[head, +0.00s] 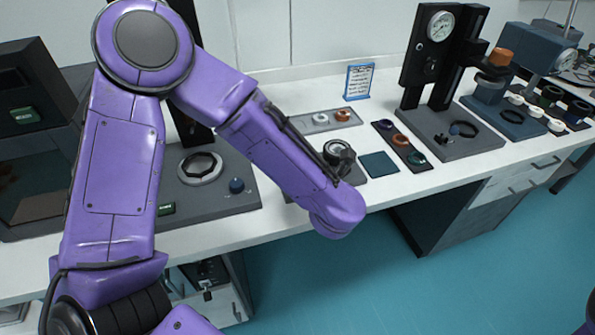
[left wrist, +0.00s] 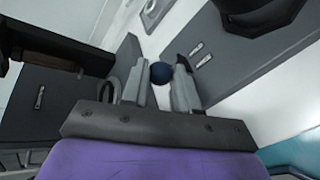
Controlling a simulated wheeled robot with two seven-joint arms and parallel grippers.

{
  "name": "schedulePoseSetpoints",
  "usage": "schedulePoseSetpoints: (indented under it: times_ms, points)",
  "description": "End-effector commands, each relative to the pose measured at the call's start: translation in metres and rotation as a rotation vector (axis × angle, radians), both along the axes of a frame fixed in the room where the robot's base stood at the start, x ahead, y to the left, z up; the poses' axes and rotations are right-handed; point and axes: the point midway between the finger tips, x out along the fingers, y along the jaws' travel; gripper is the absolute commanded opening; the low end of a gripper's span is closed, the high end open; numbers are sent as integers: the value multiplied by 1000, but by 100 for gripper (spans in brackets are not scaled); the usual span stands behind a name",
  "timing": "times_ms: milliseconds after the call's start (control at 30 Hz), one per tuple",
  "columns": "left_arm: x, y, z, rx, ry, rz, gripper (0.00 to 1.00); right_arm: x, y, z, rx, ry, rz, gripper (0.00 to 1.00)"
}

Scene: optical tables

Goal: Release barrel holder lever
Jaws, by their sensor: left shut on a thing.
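A dark blue round knob (left wrist: 160,72) shows in the left wrist view, between the fingertips of my left gripper (left wrist: 161,82). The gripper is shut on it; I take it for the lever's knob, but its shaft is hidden. In the head view my left forearm and wrist hang over the front of the bench and hide the gripper and the knob. A dark, round-topped device (head: 338,152) stands on a grey base just behind my wrist. I cannot tell whether it is the barrel holder. My right gripper is not in view.
A grey base with a ring (head: 200,167) and a blue knob (head: 237,185) lies left of my forearm. A tray of small rings (head: 400,140), a dark blue mat (head: 379,164) and a gauge stand (head: 440,26) are to the right. The floor in front is clear.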

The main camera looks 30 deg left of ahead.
Motion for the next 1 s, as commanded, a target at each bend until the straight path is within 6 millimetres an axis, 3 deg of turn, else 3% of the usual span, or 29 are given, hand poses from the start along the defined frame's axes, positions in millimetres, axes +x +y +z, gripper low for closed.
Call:
schedulePoseSetpoints:
  times_ms: [433,467,500,533,833,1000]
  points:
    - [-2,0,-3,8,4,0,0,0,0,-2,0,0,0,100]
    - [-3,0,-3,8,4,0,36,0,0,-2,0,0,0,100]
    - [-3,0,-3,8,4,0,48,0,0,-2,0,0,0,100]
    - [-2,0,-3,8,3,-1,54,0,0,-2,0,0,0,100]
    - [-2,-2,-1,8,-1,-2,54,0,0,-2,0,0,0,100]
    - [-17,-22,8,8,-4,-6,54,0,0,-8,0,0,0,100]
